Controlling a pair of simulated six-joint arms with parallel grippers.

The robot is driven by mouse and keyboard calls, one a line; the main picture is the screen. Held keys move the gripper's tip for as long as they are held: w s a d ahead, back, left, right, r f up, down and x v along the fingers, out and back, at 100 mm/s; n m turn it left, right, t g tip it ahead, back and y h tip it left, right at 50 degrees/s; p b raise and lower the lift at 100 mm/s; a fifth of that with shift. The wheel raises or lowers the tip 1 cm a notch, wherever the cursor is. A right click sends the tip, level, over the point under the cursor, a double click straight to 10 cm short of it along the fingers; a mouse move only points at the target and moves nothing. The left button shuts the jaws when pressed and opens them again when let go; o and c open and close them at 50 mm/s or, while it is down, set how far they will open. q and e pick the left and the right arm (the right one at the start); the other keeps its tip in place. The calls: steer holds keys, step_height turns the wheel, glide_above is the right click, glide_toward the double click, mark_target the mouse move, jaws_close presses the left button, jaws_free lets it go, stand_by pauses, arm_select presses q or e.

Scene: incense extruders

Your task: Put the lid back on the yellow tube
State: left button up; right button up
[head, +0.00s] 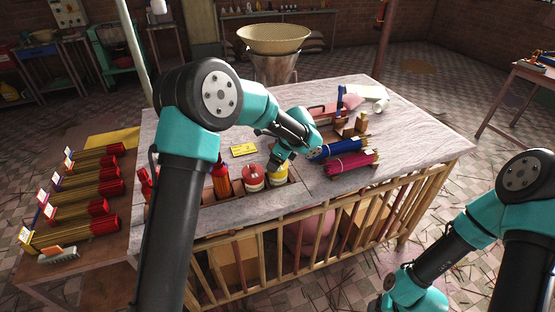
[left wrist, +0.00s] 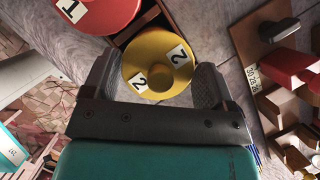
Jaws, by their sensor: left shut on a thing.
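The yellow lid (left wrist: 157,65) is round, with a centre knob and white labels reading 2. It fills the space between the fingers of my left gripper (left wrist: 160,85), which is shut on its sides. In the head view my left gripper (head: 278,163) points down over the yellow tube (head: 278,178), which stands in a row at the table's front edge. The lid is at the tube's top; I cannot tell whether it is seated or slightly above. The tube body is hidden under the lid in the left wrist view. My right gripper is out of view below the frame.
A red-lidded tube (head: 253,178) stands close left of the yellow one; its lid (left wrist: 98,10), labelled 1, shows in the left wrist view. An orange-red bottle (head: 221,180) stands further left. Blue (head: 338,149) and magenta (head: 350,163) bundles lie to the right.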

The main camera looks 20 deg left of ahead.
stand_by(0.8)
arm_select(q)
steer(key=o, duration=0.8)
steer(key=shift+r, duration=3.5)
steer(key=shift+c, duration=0.4)
jaws_close()
steer(key=shift+f, duration=2.05)
